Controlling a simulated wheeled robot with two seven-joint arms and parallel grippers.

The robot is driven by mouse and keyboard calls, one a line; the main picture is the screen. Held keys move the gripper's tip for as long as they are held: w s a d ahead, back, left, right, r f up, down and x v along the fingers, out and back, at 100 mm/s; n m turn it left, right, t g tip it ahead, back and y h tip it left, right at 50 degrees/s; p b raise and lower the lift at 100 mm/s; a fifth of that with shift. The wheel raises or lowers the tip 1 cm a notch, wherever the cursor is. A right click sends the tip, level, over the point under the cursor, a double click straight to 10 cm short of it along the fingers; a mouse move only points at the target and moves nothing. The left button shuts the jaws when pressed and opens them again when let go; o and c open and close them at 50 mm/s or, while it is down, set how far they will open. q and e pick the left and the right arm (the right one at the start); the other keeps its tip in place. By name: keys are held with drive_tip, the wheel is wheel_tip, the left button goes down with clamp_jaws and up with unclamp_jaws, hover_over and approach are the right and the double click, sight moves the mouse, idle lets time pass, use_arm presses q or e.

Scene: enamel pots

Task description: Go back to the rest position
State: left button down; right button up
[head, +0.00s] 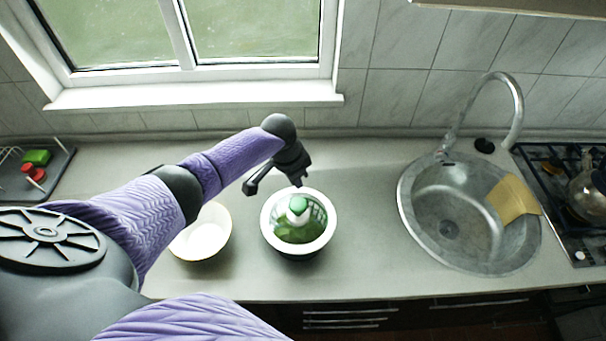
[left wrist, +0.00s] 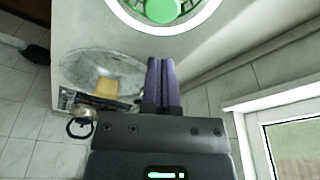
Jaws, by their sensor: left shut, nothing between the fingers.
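My left gripper (head: 301,180) is above the counter, close to the back rim of a white round pot (head: 269,232) in the head view. Its two fingers (left wrist: 162,84) are together in the left wrist view, with nothing between them. The pot holds something green and a white piece with a green top (head: 298,204). Part of the pot also shows at the top of the left wrist view (left wrist: 208,14). I cannot tell from these views how high the fingers are above the rim. My right gripper is in neither view.
A white bowl (head: 203,240) stands left of the pot, partly behind my arm. A round sink (head: 440,215) with a tap and a tan cloth (head: 513,198) is at right, beside a stove with a kettle (head: 588,190). A dark tray (head: 60,160) is far left.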

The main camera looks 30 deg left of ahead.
use_arm(q)
drive_tip(key=s+d+f+m+h, duration=0.1)
drive_tip(key=s+d+f, duration=0.1)
drive_tip(key=s+d, duration=1.05)
drive_tip(key=s+a+r+n+t+y, duration=0.25)
drive_tip(key=s+r+n, duration=0.35)
drive_tip(key=s, duration=0.4)
wheel_tip(320, 180, down, 36)
drive_tip(key=s+f+m+g+b, duration=0.1)
drive_tip(key=s+g+b, duration=0.2)
drive_tip(key=b, duration=1.5)
drive_tip(key=s+a+f+b, duration=0.1)
drive_tip(key=s+f+b, duration=0.4)
drive_tip(key=f, duration=0.5)
drive_tip(key=s+a+f+b, duration=0.2)
drive_tip(key=s+f+b, duration=0.4)
drive_tip(key=f, duration=0.3)
drive_tip(key=shift+s+a+f+m+g, duration=0.15)
drive_tip(key=shift+s+f+m+g, duration=0.25)
drive_tip(key=shift+s, duration=0.45)
